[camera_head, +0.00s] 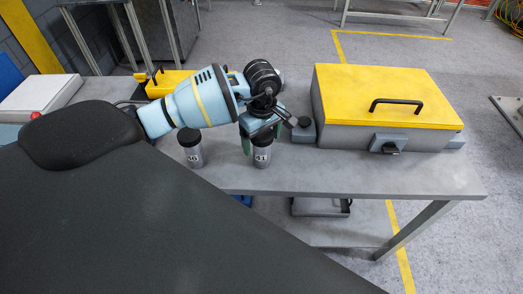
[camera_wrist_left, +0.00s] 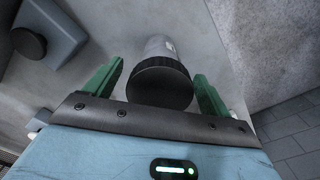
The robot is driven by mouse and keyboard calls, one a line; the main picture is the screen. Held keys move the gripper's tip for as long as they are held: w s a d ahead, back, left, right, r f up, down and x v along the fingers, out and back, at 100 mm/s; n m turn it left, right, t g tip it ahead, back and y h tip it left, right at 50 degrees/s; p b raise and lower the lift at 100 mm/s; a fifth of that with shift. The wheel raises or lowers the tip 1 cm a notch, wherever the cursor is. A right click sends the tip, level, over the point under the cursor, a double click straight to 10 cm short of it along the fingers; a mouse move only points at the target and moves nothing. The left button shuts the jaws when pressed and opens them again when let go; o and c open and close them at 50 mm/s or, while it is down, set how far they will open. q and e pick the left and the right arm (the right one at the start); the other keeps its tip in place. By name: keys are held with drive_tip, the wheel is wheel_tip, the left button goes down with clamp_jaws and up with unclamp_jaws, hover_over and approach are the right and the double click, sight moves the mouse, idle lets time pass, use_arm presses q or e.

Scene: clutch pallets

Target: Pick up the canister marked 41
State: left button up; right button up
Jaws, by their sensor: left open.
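The canister marked 41 (camera_head: 262,156) stands upright on the grey table, near its front edge. It is grey with a dark lid, and my left gripper hides part of its top. My left gripper (camera_head: 261,138) is above and around it, with green fingers open. In the left wrist view the canister's black lid (camera_wrist_left: 160,84) sits between the two open fingers (camera_wrist_left: 155,88), with a gap on each side. A second canister (camera_head: 192,150), its label seeming to read 36, stands upright to the left. My right gripper is not in view.
A grey box with a yellow lid and black handle (camera_head: 388,95) stands on the table (camera_head: 340,176) to the right. A grey block with a dark knob (camera_head: 303,130) is just right of my gripper. Another yellow-lidded box (camera_head: 172,80) is behind my arm. The table's front right is clear.

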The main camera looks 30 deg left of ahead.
sight(261, 135)
use_arm(q)
drive_tip(key=shift+c, duration=0.2)
drive_tip(key=c, duration=1.6)
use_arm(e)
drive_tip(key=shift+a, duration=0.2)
use_arm(q)
drive_tip(key=shift+r, duration=0.1)
drive_tip(key=shift+r, duration=1.55)
drive_tip(key=shift+s+r, duration=0.15)
drive_tip(key=shift+s, duration=0.1)
drive_tip(key=shift+s+a+r+b, duration=0.1)
drive_tip(key=shift+s+r+b, duration=0.15)
drive_tip(key=shift+s, duration=2.35)
drive_tip(key=shift+s+a+r+b, duration=0.1)
drive_tip(key=shift+s+r+b, duration=0.15)
drive_tip(key=shift+s, duration=2.3)
drive_tip(key=shift+s+a+r+b, duration=0.1)
drive_tip(key=shift+s+r+b, duration=0.15)
drive_tip(key=shift+s, duration=2.35)
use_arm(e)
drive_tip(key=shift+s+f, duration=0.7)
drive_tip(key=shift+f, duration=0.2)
